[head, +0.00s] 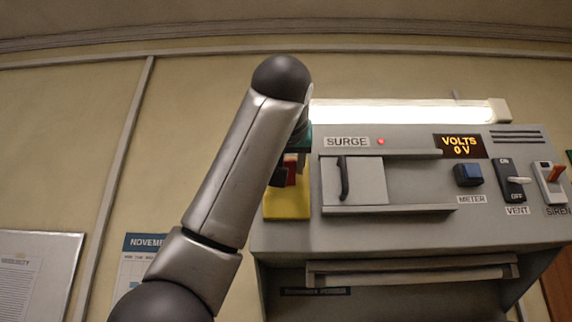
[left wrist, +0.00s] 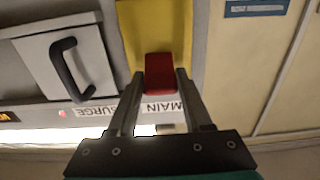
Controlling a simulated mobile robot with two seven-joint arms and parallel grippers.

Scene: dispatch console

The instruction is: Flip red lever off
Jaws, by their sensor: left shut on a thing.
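The red lever (left wrist: 163,72) stands on a yellow plate (left wrist: 205,32) beside a label reading MAIN (left wrist: 163,108). In the left wrist view, which shows the panel upside down, my left gripper (left wrist: 161,78) has one finger on each side of the lever and is shut on it. In the head view a little of the red lever (head: 291,170) shows above the yellow plate (head: 286,206). My left arm hides most of the lever and gripper there. My right gripper is in neither view.
Right of the lever, a grey sliding door with a black handle (head: 344,178) sits under the SURGE label (head: 346,142) and a lit red lamp (head: 381,142).

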